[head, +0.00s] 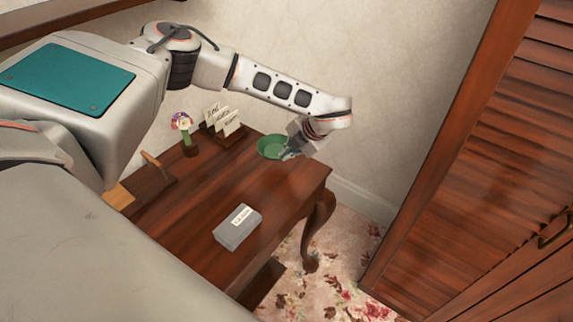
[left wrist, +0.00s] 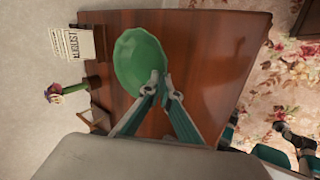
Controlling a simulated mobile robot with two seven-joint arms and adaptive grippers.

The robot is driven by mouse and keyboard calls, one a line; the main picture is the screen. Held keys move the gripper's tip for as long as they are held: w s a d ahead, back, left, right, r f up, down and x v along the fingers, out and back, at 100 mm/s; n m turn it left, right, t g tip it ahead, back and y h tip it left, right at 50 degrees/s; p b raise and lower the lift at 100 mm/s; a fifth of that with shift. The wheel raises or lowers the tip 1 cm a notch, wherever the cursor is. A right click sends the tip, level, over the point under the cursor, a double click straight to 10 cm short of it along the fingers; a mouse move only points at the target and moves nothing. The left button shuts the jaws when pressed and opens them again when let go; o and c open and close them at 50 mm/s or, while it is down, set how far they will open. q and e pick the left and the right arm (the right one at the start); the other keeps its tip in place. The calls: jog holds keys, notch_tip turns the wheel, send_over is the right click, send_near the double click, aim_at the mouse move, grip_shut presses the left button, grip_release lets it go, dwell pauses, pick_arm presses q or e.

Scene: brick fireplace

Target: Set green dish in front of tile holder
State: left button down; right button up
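The green dish (head: 272,147) is a round bowl at the far right corner of the brown wooden table. It also shows large in the left wrist view (left wrist: 138,60). My left gripper (head: 288,154) is at the dish's right rim. In the left wrist view its fingertips (left wrist: 161,79) are close together at the rim and look shut on it. Whether the dish touches the table is hard to tell. The tile holder (head: 226,135), a dark wooden rack with upright lettered cards, stands left of the dish near the wall.
A grey labelled box (head: 238,228) lies nearer the table's front. A wooden stand (head: 153,172) is at the left. The tabletop (head: 230,180) between them is clear. A louvred door (head: 480,150) is at right.

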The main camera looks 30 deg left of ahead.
pick_arm(q)
jog(key=shift+f, duration=2.5)
jog(key=shift+f, duration=0.1)
jog(key=c, duration=2.3)
grip_release()
jog(key=shift+d+r, duration=0.1)
jog(key=shift+r, duration=0.2)
jog(key=v, duration=1.1)
jog(key=shift+d+r, duration=0.2)
jog(key=shift+d, duration=0.1)
